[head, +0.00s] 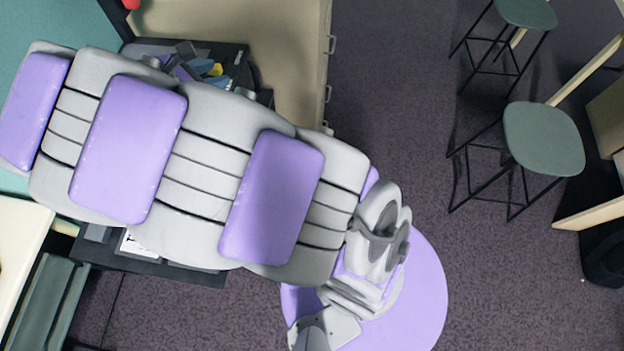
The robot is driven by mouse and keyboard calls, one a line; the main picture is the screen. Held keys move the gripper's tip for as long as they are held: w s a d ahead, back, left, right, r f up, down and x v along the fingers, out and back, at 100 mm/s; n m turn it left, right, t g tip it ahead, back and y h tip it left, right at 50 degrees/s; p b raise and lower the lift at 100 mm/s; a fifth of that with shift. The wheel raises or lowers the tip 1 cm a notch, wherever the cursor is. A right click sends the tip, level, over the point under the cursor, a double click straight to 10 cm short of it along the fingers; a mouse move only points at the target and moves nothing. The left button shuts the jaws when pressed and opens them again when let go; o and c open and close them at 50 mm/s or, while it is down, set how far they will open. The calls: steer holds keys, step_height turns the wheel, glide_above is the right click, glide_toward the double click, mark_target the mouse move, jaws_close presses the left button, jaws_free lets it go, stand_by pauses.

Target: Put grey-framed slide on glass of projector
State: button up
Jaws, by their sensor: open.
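I cannot make out the grey-framed slide or the projector in the head view. My own grey and purple body parts cross the middle of the picture and hide much of what lies beneath. I cannot pick out my gripper or its fingertips.
A dark surface (236,50) shows beyond my body with small blue, yellow and purple items (200,70), partly hidden. A cream cabinet (285,50) stands beside it. Green stools (543,138) (527,12) stand right. A dark green seat (45,305) is lower left. Carpet (400,110) between is clear.

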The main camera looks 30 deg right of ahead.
steer(key=s+d+m+g+y, duration=0.3)
steer(key=s+d+m+g, duration=0.2)
steer(key=s+d+m, duration=0.65)
steer(key=s+a+m+g+y, duration=0.2)
steer(key=s+m+y, duration=0.4)
steer(key=s, duration=1.5)
steer(key=shift+s+a+f+m+y, duration=0.15)
steer(key=shift+a+f+m+y, duration=0.3)
steer(key=shift+m, duration=0.7)
steer(key=shift+d, duration=0.3)
steer(key=shift+a, duration=0.15)
steer(key=shift+c, duration=0.5)
